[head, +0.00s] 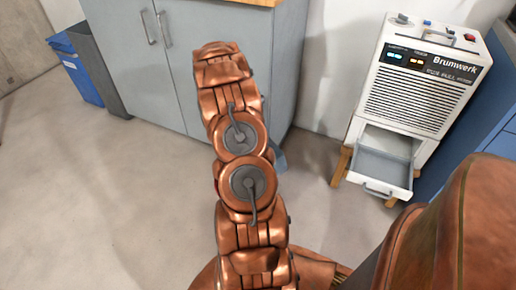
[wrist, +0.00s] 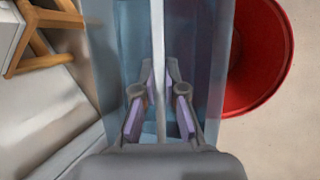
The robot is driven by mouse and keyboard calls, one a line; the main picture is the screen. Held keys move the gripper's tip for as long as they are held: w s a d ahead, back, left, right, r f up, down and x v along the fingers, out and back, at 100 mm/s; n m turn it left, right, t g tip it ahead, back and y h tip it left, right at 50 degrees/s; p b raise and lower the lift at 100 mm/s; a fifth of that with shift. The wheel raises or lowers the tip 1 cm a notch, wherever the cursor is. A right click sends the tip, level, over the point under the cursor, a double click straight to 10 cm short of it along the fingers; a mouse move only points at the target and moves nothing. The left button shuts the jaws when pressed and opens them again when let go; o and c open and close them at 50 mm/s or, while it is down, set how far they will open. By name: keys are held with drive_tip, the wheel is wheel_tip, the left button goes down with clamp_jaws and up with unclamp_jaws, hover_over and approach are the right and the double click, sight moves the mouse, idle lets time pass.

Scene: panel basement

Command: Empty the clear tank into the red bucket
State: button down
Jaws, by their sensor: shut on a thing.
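The clear tank (wrist: 115,60) is a bluish see-through box under my gripper in the wrist view, with a pale bar along its middle. My gripper (wrist: 160,75) is shut on the tank, its two purple-padded fingers on either side of this bar. The red bucket (wrist: 262,55) is round and stands on the floor just right of the tank, partly covered by it and cut off by the top edge. In the head view a small bluish edge of the tank (head: 279,160) shows behind my arm. My gripper and the bucket are hidden there.
A white Brumwerk machine (head: 420,95) on a wooden stand (head: 340,165) is at the right, its lower tray (head: 385,190) pulled out. Grey cabinets (head: 180,90) stand behind my arm. A blue bin (head: 75,70) is at the far left. Floor at the left is clear.

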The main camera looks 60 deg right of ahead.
drive_tip(key=shift+a+r+m+g+h+b, duration=0.15)
drive_tip(key=shift+g+h+b, duration=0.3)
drive_tip(key=shift+b, duration=1)
drive_tip(key=shift+m+g+h+b, duration=0.2)
drive_tip(key=shift+h+b, duration=0.45)
drive_tip(key=shift+b, duration=0.8)
idle(0.6)
drive_tip(key=shift+w+a+f+m+g+h+b, duration=0.2)
drive_tip(key=shift+g+h+b, duration=0.35)
drive_tip(key=shift+b, duration=1.3)
drive_tip(key=shift+w+a+f+m+g+h+b, duration=0.15)
drive_tip(key=shift+g+h+b, duration=0.4)
drive_tip(key=shift+b, duration=1.3)
idle(0.8)
